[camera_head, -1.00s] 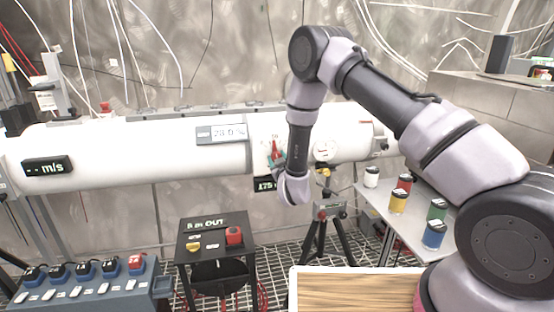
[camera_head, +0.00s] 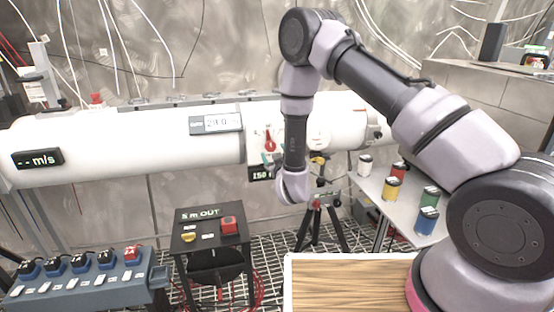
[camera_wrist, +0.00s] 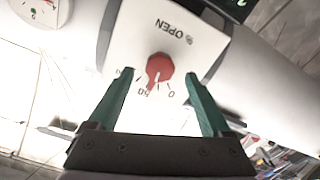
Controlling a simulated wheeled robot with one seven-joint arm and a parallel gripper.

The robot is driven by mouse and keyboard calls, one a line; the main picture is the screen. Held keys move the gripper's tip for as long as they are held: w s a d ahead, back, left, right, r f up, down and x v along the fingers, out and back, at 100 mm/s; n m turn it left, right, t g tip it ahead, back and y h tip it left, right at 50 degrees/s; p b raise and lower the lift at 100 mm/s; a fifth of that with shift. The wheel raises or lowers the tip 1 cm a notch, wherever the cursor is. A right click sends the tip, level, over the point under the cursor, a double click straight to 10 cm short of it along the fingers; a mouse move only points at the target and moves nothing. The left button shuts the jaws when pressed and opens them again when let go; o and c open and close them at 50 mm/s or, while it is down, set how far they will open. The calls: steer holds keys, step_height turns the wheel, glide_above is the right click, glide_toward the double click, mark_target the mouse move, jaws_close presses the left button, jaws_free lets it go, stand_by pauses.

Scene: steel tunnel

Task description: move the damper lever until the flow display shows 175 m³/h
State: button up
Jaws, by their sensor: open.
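The red damper lever (camera_head: 270,142) sits on a white plate on the pipe. In the wrist view the lever (camera_wrist: 160,68) points down toward the 50 mark of the dial plate (camera_wrist: 180,32) marked "OPEN %". The black flow display (camera_head: 261,174) below the plate appears to read 150; its unit is hidden. Only a dark corner of a display (camera_wrist: 238,6) shows in the wrist view. My gripper (camera_wrist: 160,75) is open, with its green fingers on either side of the lever and gaps visible. In the head view my gripper (camera_head: 271,160) is partly hidden by my wrist.
A black "m/s" display (camera_head: 38,158) is at left. A round gauge (camera_head: 320,140) and a tripod (camera_head: 317,220) are right of my wrist. A shelf with several jars (camera_head: 392,188) stands right.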

steer(key=v, duration=0.6)
steer(key=shift+r, duration=0.1)
steer(key=w+d+r+m+g+h, duration=0.2)
steer(key=d+r+m, duration=0.4)
steer(key=r, duration=0.6)
steer(key=w+d+r+m+g+h, duration=0.2)
steer(key=w+d+r+m, duration=0.1)
steer(key=d+r, duration=0.7)
steer(key=s+d+r+m+g+y, duration=0.1)
steer(key=s+d+r+g, duration=0.1)
steer(key=s+d+r, duration=0.4)
steer(key=s+d+r+g, duration=0.1)
steer(key=s+r, duration=0.1)
steer(key=s, duration=0.6)
steer(key=s+d+r+m+g, duration=0.1)
steer(key=s+d+r+g, duration=0.1)
steer(key=s, duration=0.7)
steer(key=s+d+r+g, duration=0.1)
steer(key=s+r, duration=0.1)
steer(key=s, duration=0.6)
steer(key=shift+s+d+r+m, duration=0.3)
steer(key=shift+s+d+r, duration=0.05)
steer(key=shift+d, duration=0.05)
